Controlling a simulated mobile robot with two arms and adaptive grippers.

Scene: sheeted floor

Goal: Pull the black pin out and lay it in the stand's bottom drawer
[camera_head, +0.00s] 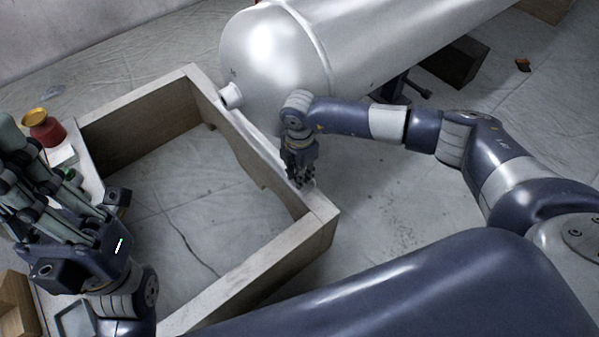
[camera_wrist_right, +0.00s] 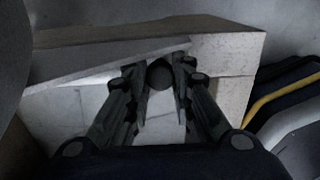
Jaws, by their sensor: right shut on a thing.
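My right gripper (camera_head: 300,180) is shut at the near right corner of a pale wooden frame (camera_head: 262,262), close to its top edge. In the right wrist view its fingers (camera_wrist_right: 160,78) close around a dark rounded thing (camera_wrist_right: 160,76), likely the black pin; its length is hidden. My left gripper (camera_head: 42,175) is at the left edge, fingers apart and pointing up-left, with nothing visible between them. I cannot make out for certain which part is the stand or its bottom drawer.
A large silver tank (camera_head: 275,50) lies behind the frame, its short nozzle (camera_head: 231,96) near the frame's far edge. A red pot with a yellow top (camera_head: 42,130) stands at the left. A wooden box (camera_head: 15,305) shows at lower left. The floor inside the frame is clear.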

